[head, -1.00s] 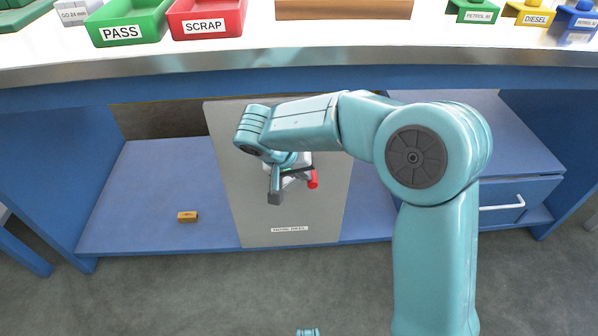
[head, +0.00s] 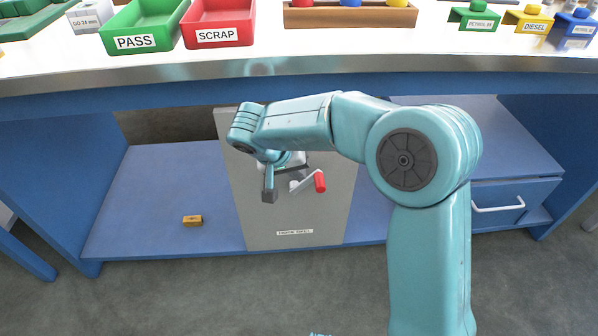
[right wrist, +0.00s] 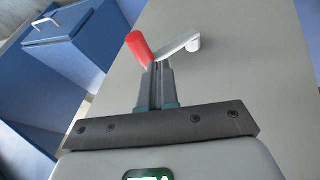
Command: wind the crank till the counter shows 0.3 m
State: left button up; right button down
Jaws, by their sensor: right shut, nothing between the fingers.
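The crank shows in the head view as a pale arm (head: 300,183) with a red handle (head: 320,182), on a grey upright panel (head: 318,215) below the bench. My right gripper (head: 269,195) is in front of the panel, just left of the crank. In the right wrist view my right gripper (right wrist: 157,68) has its fingers together and empty. Their tips overlap the lower end of the red handle (right wrist: 139,48); I cannot tell whether they touch it. The crank arm (right wrist: 178,45) runs right from the handle. No counter reading is legible. My left gripper is not in view.
A small yellow-brown block (head: 192,220) lies on the blue shelf (head: 150,190) left of the panel. A blue drawer (head: 505,202) is at right. The bench top above holds a green PASS tray (head: 143,28) and a red SCRAP tray (head: 219,24).

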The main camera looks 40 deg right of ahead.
jog(key=s+d+r+p+v, duration=0.1)
jog(key=p+v, duration=0.3)
jog(key=v, duration=0.5)
jog(key=s+f+n+g+y, duration=0.1)
jog(key=s+f+g, duration=0.25)
jog(key=f, duration=0.65)
jog(key=s+f+g+y, duration=0.1)
jog(key=s+f+g, duration=0.1)
jog(key=s+f, duration=0.5)
jog(key=s+a+f+n+t+y, duration=0.1)
jog(key=s+a+f+t+y, duration=0.1)
jog(key=s+a+f+y, duration=0.45)
jog(key=s+a+f+n+t+y, duration=0.2)
jog(key=s+a+f, duration=0.1)
jog(key=a+f, duration=0.75)
pick_arm(q)
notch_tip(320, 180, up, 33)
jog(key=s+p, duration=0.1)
jog(key=p, duration=2.8)
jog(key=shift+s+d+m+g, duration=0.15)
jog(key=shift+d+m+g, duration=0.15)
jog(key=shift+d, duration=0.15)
pick_arm(e)
notch_tip(320, 180, up, 28)
jog(key=w+n, duration=0.1)
jog(key=shift+w+d+r+t, duration=0.15)
jog(key=shift+d+r+t, duration=0.1)
jog(key=shift+t, duration=0.2)
